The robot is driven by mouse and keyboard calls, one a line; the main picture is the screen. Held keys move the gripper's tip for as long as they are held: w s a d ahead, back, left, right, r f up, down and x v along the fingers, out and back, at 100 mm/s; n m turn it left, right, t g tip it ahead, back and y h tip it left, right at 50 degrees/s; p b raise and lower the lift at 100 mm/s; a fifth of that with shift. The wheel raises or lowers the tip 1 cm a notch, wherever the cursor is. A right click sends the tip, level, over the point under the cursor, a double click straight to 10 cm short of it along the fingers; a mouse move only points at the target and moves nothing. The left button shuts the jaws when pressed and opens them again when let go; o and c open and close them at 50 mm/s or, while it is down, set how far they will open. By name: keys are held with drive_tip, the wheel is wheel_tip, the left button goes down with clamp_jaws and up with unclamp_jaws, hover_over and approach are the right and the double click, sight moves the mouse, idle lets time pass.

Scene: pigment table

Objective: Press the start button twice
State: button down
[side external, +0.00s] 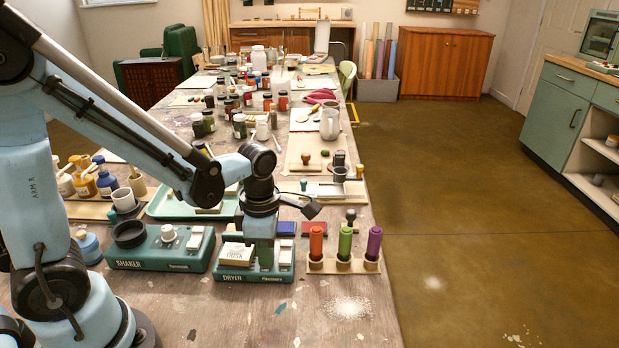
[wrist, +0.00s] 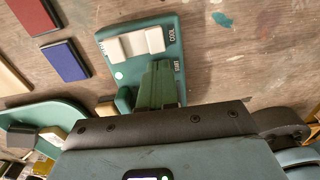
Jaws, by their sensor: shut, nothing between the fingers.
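The green dryer (side external: 228,273) stands on the near part of the table with a white square pad on its left and pale keys (side external: 286,258) on its right. In the wrist view the dryer (wrist: 112,60) shows a pale two-part key (wrist: 135,43) by the word COOL, and the word START (wrist: 178,66) below it. My gripper (wrist: 160,68) is shut and empty, its green fingers covering the panel beside START. In the side view my gripper (side external: 260,262) points down over the middle of the dryer. The start button is hidden, and I cannot tell whether the fingertips touch it.
The green shaker (side external: 150,255) stands left of the dryer. A wooden holder (side external: 343,265) with orange, green and purple cylinders stands close on the right. Blue (side external: 286,228) and red (side external: 312,228) blocks lie behind. White powder (side external: 348,308) lies in front right, near the table edge.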

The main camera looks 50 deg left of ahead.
drive_tip(key=shift+f, duration=0.2)
wheel_tip(320, 180, up, 14)
drive_tip(key=shift+r, duration=0.2)
idle(0.8)
idle(0.6)
drive_tip(key=f+m+t, duration=0.1)
drive_tip(key=m+t, duration=0.1)
drive_tip(key=m, duration=0.7)
drive_tip(key=a+f+m+t, duration=0.1)
drive_tip(key=m+t, duration=0.1)
drive_tip(key=m, duration=0.7)
drive_tip(key=s+f+m+t, duration=0.1)
drive_tip(key=m+t, duration=0.2)
drive_tip(key=m, duration=0.6)
drive_tip(key=shift+a, duration=0.25)
